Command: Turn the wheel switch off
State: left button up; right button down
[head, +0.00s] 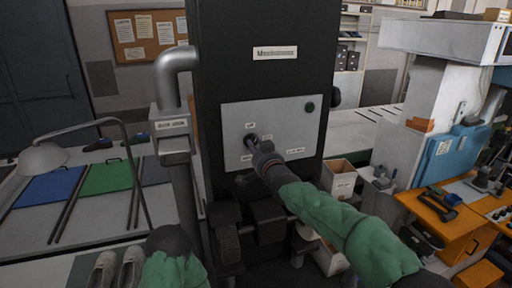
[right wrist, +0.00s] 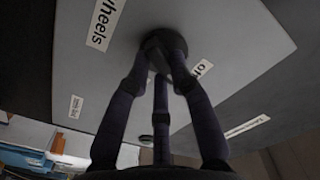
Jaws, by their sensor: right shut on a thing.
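The wheel switch is a small dark round knob (head: 250,139) on the grey panel (head: 230,115) of a tall black machine. My right gripper (head: 256,144) reaches the panel from the lower right and hides part of the knob. In the right wrist view, its dark fingers (right wrist: 160,68) are closed around the knob (right wrist: 163,42), with their tips on its rim near the panel face. A label (right wrist: 104,20) ending in "heels" is beside the knob, and another is partly hidden behind a finger. My left arm shows at the bottom left of the head view, without visible fingers.
A grey pipe (head: 175,75) stands left of the machine. A lamp (head: 45,157) and coloured mats lie on the left bench. An orange table (head: 440,210) and a cardboard box (head: 339,178) are on the right.

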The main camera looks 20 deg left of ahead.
jog(key=n+p, duration=0.1)
jog(key=n, duration=0.4)
dwell(0.6)
jog(key=c, duration=1.1)
grip_release()
jog(key=shift+r, duration=0.1)
jog(key=v, duration=1.2)
